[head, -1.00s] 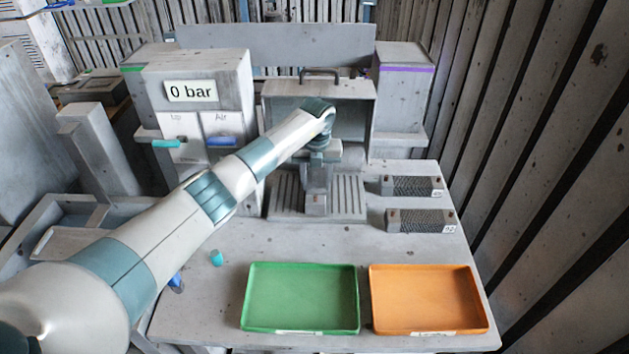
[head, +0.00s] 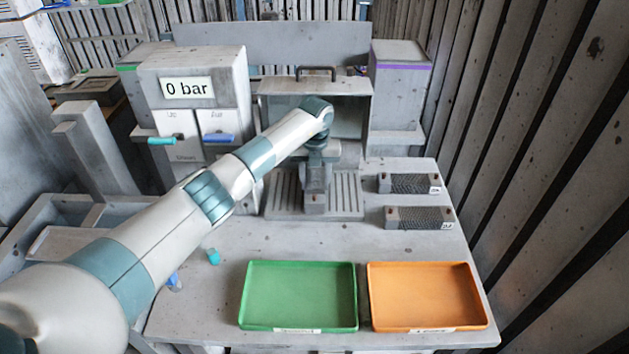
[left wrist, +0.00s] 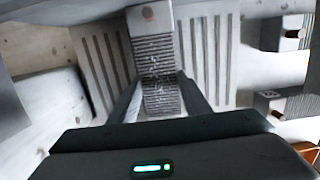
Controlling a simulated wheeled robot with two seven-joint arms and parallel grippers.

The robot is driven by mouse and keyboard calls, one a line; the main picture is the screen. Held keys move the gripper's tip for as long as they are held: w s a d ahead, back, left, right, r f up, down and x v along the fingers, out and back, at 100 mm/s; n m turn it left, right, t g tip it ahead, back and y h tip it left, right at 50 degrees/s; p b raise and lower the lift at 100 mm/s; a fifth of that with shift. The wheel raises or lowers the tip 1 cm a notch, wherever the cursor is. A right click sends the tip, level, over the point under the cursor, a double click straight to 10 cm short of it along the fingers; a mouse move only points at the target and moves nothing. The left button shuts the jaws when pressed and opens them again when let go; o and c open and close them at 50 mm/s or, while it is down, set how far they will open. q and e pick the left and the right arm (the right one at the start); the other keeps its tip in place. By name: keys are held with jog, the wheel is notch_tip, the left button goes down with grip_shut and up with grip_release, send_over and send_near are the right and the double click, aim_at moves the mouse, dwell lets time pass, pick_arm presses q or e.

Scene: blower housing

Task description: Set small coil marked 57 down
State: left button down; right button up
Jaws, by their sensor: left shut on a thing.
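My left gripper (head: 316,186) points down over the ribbed grey plate (head: 348,205) in front of the open housing. It is shut on a small grey coil (left wrist: 153,48), a long block with a fine-ridged middle and a plain end with a brown round spot. In the left wrist view the gripper's fingers (left wrist: 160,98) lie along both sides of the coil. In the head view the coil (head: 316,206) is mostly hidden by the gripper. I cannot read a number on it, nor tell whether it touches the plate. My right gripper is not in view.
Two similar coils (head: 408,184) (head: 420,218) with small tags lie on the table right of the plate. A green tray (head: 250,322) and an orange tray (head: 378,322) stand empty at the front. The housing (head: 318,87) and a "0 bar" cabinet (head: 188,88) stand behind.

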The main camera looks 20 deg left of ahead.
pick_arm(q)
jog(key=shift+s+a+f+b, duration=0.15)
jog(key=shift+f+b, duration=0.15)
jog(key=shift+f, duration=0.4)
jog(key=c, duration=1.2)
grip_release()
jog(key=o, duration=0.3)
jog(key=shift+w+f, duration=0.15)
jog(key=shift+w, duration=0.05)
jog(key=shift+a, duration=0.1)
jog(key=shift+w+d, duration=0.15)
jog(key=shift+d, duration=0.05)
jog(key=shift+r, duration=0.2)
